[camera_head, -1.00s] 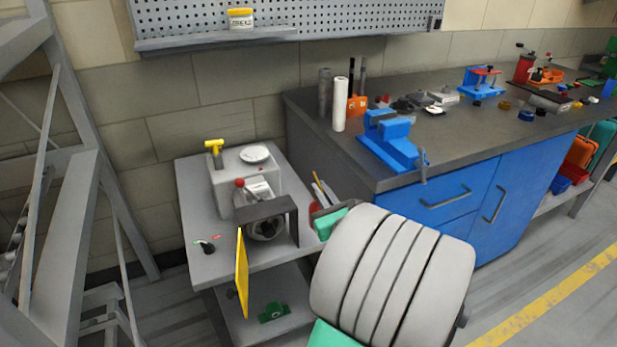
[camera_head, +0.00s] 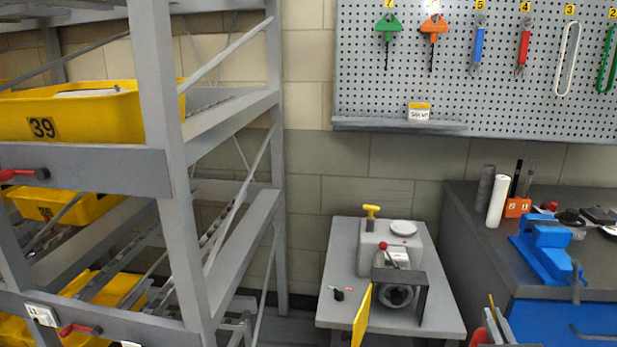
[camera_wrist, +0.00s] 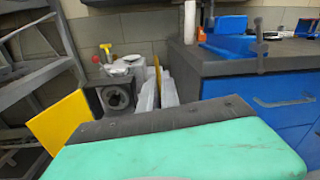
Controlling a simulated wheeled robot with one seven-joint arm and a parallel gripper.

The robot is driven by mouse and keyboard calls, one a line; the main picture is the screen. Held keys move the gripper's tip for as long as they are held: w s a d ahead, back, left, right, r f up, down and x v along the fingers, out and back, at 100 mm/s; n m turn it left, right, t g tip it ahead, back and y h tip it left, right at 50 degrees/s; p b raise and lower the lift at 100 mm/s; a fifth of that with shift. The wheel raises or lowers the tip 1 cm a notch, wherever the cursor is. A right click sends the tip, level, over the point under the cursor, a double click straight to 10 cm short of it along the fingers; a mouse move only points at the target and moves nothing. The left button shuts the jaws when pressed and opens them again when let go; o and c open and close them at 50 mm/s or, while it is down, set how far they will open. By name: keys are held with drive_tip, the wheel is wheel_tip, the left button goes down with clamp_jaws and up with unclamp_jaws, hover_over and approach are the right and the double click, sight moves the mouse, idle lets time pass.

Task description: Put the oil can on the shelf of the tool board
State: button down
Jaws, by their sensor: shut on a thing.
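My gripper (camera_head: 499,327) shows at the bottom edge of the head view, right of the grey side table. It is shut on the oil can (camera_head: 480,337), of which a bit of red body and a thin yellowish spout show. In the wrist view the pale fingers (camera_wrist: 147,97) stand past the green housing, with the spout (camera_wrist: 157,68) rising between them; the can's body is hidden there. The tool board (camera_head: 480,75) hangs on the wall at upper right. Its shelf (camera_head: 375,124) is a grey ledge along the lower left edge, away from my gripper.
A white tub with a yellow lid (camera_head: 419,111) stands on the shelf; bare ledge lies on both sides. The side table (camera_head: 450,325) holds a machine with a yellow panel (camera_head: 362,318). A rack (camera_head: 175,200) with yellow bins stands left, a blue vise (camera_head: 545,250) right.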

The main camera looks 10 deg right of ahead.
wheel_tip(320, 180, down, 2)
drive_tip(key=shift+s+f, duration=0.15)
drive_tip(key=shift+f, duration=0.05)
drive_tip(key=shift+a+r, duration=0.15)
drive_tip(key=shift+a, duration=0.15)
drive_tip(key=w+a+r+n+y, duration=0.2)
drive_tip(key=w+a+y, duration=0.15)
drive_tip(key=a, duration=0.65)
drive_tip(key=w+a+r+n+y, duration=0.2)
drive_tip(key=a+r+n+y, duration=0.15)
drive_tip(key=a, duration=0.55)
drive_tip(key=w+a+r+n+y, duration=0.25)
drive_tip(key=a+y, duration=0.25)
drive_tip(key=a, duration=0.5)
drive_tip(key=shift+m, duration=0.4)
drive_tip(key=w+r+p, duration=0.1)
drive_tip(key=r+p, duration=0.1)
drive_tip(key=p, duration=0.6)
drive_tip(key=w+r+p, duration=0.1)
drive_tip(key=w+p, duration=0.1)
drive_tip(key=p, duration=0.6)
drive_tip(key=shift+w+d+r, duration=0.25)
drive_tip(key=shift+d+r, duration=0.1)
drive_tip(key=shift+d, duration=0.05)
drive_tip(key=shift+f+h, duration=0.3)
drive_tip(key=shift+f, duration=0.1)
